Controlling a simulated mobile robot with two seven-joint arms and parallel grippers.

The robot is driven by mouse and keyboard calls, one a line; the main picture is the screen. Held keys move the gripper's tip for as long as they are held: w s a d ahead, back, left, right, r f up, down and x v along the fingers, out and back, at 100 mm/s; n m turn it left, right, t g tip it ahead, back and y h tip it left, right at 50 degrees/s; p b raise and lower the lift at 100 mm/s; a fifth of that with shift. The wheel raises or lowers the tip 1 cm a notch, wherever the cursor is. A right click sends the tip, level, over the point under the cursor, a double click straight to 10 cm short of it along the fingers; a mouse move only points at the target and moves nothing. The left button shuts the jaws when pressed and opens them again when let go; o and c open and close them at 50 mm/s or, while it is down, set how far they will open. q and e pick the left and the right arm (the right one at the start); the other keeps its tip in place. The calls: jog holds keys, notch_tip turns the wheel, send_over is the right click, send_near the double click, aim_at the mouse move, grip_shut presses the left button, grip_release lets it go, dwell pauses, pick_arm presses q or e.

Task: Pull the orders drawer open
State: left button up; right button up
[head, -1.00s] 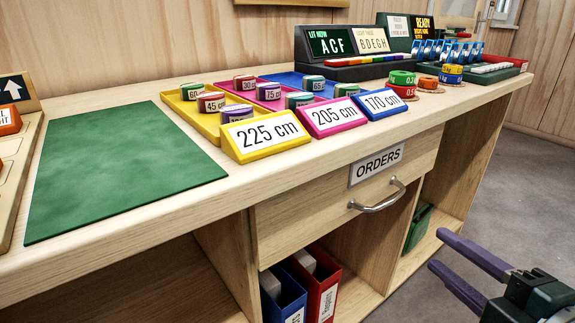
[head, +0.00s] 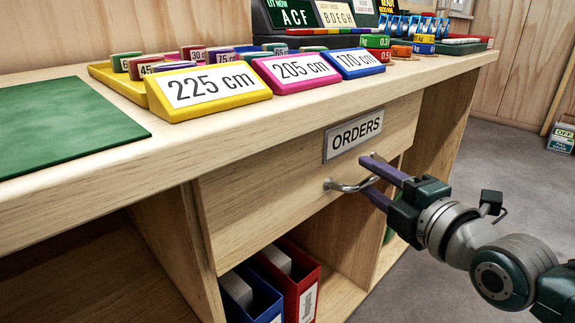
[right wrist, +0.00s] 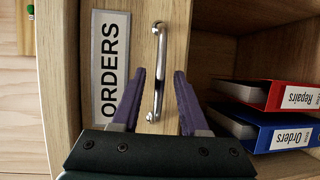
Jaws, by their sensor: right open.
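The orders drawer (head: 270,200) is a pale wooden front under the worktop, and it looks closed. Its label "ORDERS" (head: 353,135) is above a curved metal handle (head: 345,187). My right gripper (head: 374,178) is at the handle with its purple fingers open. In the right wrist view the handle (right wrist: 158,70) runs lengthwise between the two open fingertips (right wrist: 160,75), with a gap on each side. The label (right wrist: 110,68) is left of the fingers there. In the head view the fingers hide the handle's right part. My left gripper is not in view.
Blue (head: 250,292) and red (head: 300,285) binders stand in the shelf below the drawer. The worktop (head: 200,140) above carries yellow, pink and blue length trays, a green mat (head: 60,125) and sign boxes.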

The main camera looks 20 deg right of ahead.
jog(key=shift+c, duration=0.4)
grip_shut()
dwell(1.0)
